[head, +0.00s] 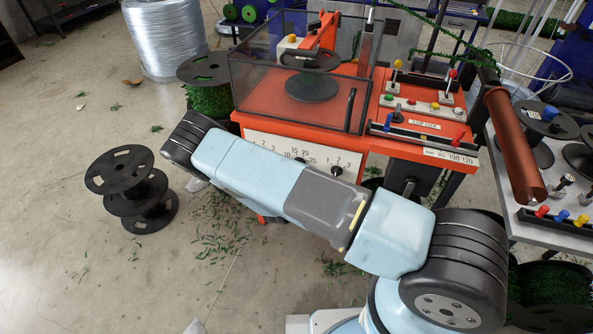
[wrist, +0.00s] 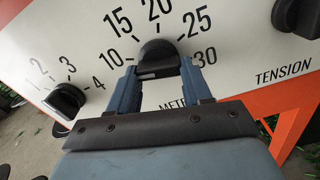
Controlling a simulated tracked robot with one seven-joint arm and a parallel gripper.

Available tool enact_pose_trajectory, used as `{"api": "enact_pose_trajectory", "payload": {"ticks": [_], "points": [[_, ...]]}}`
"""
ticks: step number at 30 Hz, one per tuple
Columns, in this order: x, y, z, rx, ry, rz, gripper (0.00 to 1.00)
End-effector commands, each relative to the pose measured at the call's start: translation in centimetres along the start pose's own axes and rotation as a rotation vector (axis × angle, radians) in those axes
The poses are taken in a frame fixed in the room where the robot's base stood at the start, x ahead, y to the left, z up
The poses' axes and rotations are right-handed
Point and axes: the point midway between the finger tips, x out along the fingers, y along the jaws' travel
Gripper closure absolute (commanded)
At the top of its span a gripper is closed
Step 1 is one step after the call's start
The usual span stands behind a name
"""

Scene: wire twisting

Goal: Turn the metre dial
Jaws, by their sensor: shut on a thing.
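The metre dial (wrist: 158,52) is a black knob on the white front panel (wrist: 95,30), in the upper middle of the wrist view. The marks 10, 15, 20, 25 and 30 curve over it, and the lettering below it is partly hidden by my gripper. My gripper (wrist: 158,72) has one blue finger on each side of the knob and is shut on it. I cannot tell exactly which number the dial points to. In the head view, my arm reaches across to the front panel (head: 262,145) of the orange machine, and the gripper is hidden.
A second black knob (wrist: 65,101), marked 1 to 4, sits left of the dial. The tension knob (wrist: 298,15) is at the upper right. In the head view, an empty black spool (head: 120,170) stands on the floor at left, and a table (head: 535,213) stands at right.

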Motion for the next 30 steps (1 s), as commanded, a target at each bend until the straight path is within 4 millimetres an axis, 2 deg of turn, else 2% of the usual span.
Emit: {"api": "enact_pose_trajectory", "payload": {"ticks": [9,26,27,30], "points": [[-0.12,0.28,-0.09,0.137,0.002,0.003,0.82],[-0.16,0.30,-0.13,0.168,0.004,0.004,0.82],[-0.16,0.30,-0.13,0.167,0.004,0.004,0.48],[-0.13,0.27,-0.10,0.167,0.003,0.003,0.39]]}}
